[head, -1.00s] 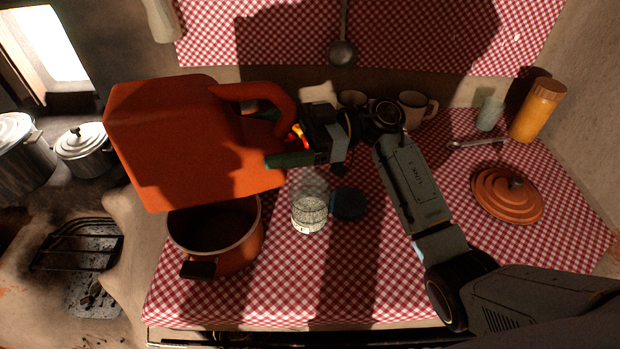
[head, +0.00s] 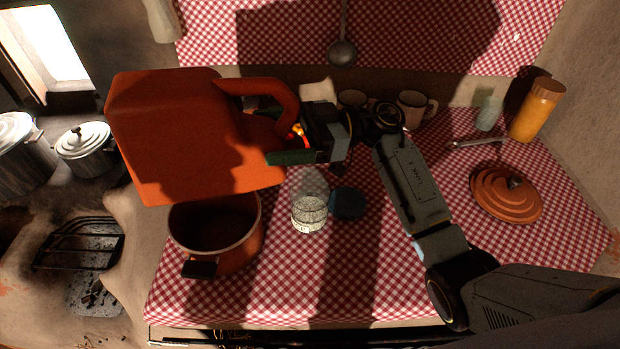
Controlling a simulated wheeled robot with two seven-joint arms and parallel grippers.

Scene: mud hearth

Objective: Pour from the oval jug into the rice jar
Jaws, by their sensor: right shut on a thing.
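The oval jug (head: 175,135) is a large orange-red vessel with a loop handle, held up in the air close to the camera. My right gripper (head: 295,137) is shut on its handle side, at the jug's right. The jug's mouth and contents are not visible, and I cannot tell its exact tilt. The rice jar (head: 309,212) is a clear glass jar with white grains low in it. It stands on the checked cloth, below and right of the jug in the picture. No stream shows between them. My left gripper is not in view.
An orange pot (head: 240,250) with a dark handle stands left of the jar, partly under the jug. A blue lid (head: 348,203) lies right of the jar. Mugs (head: 412,108), an orange lid (head: 507,193) and an orange-yellow jar (head: 537,110) stand further right. The front cloth is clear.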

